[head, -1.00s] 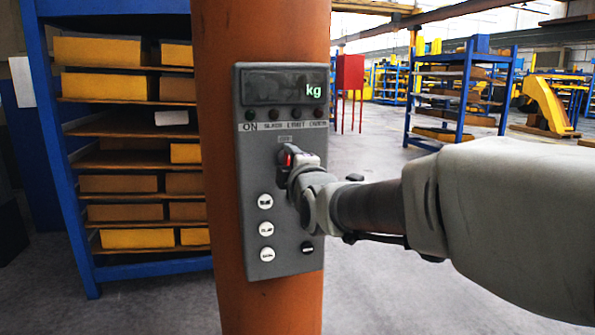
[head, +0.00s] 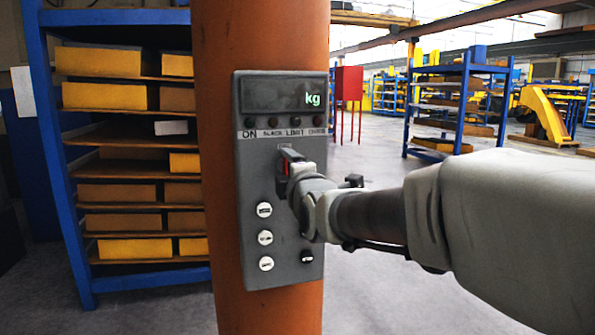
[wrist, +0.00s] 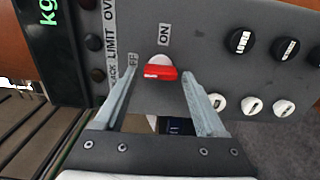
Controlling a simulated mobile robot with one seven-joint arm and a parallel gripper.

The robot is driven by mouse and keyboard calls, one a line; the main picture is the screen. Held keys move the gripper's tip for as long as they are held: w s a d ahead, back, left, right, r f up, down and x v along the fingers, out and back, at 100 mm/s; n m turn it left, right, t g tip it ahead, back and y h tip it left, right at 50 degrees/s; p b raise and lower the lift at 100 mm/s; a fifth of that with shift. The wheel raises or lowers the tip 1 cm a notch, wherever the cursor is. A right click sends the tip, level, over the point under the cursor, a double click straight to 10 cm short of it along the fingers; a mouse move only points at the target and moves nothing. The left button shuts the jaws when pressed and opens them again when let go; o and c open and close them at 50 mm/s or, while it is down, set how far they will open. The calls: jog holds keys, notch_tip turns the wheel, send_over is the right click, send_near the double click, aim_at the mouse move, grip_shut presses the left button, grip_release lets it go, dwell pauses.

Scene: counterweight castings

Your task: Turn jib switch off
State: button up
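The jib switch is a red lever on a pale round base (wrist: 160,73), on a dark grey control panel (head: 250,230). An "ON" label (wrist: 165,35) is above it in the wrist view. Another label, reading "FF" in part, is at its left, partly hidden by a finger. My gripper (wrist: 159,70) is open, with one finger on each side of the lever. I cannot tell whether either finger touches it. In the head view my gripper (head: 286,161) is at the panel's middle, and a little red shows there.
The panel is mounted on an orange column (head: 225,310). Its display (head: 285,96) shows green "kg". A blue shelf with yellow bins (head: 75,200) stands behind at left.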

jog(key=shift+o, duration=0.4)
jog(key=v, duration=1.7)
jog(key=shift+s+p, duration=0.2)
jog(key=shift+p, duration=0.15)
jog(key=shift+d, duration=0.1)
jog(key=s+d+f+m+g+h, duration=0.3)
jog(key=s+d+f+m+g, duration=0.3)
jog(key=s+f+m, duration=0.4)
jog(key=s+d+f+m+g+h, duration=0.2)
jog(key=s+d+f+m+g, duration=0.35)
jog(key=f+m, duration=0.45)
notch_tip(320, 180, up, 16)
jog(key=m+p, duration=0.1)
jog(key=p, duration=1.3)
jog(key=shift+d+p, duration=0.2)
jog(key=shift+p, duration=0.2)
jog(key=shift+s+r, duration=0.1)
